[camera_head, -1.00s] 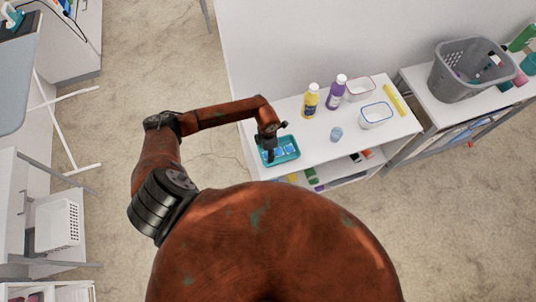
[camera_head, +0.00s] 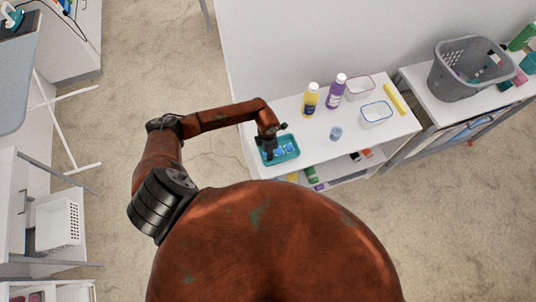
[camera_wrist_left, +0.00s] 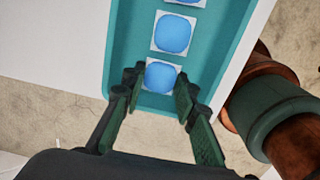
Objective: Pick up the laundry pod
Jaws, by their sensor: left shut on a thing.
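Several laundry pods, blue rounded centres on clear-white square film, lie in a row in a teal tray (camera_head: 294,159) at the left end of the white shelf top. In the left wrist view the nearest pod (camera_wrist_left: 161,76) sits between the fingertips of my left gripper (camera_wrist_left: 159,88), which is shut on it. A second pod (camera_wrist_left: 173,33) lies just beyond it, and a third is cut by the top edge. The tray also shows in the wrist view (camera_wrist_left: 222,62). In the head view my left gripper (camera_head: 270,156) reaches down into the tray and partly hides the pods. My right gripper is not in view.
A yellow bottle (camera_head: 310,100), a purple bottle (camera_head: 336,93), a small blue cup (camera_head: 336,133) and two white bins, one blue-rimmed (camera_head: 376,114), stand right of the tray. A wall rises behind. A grey basket (camera_head: 466,72) stands on the right shelf.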

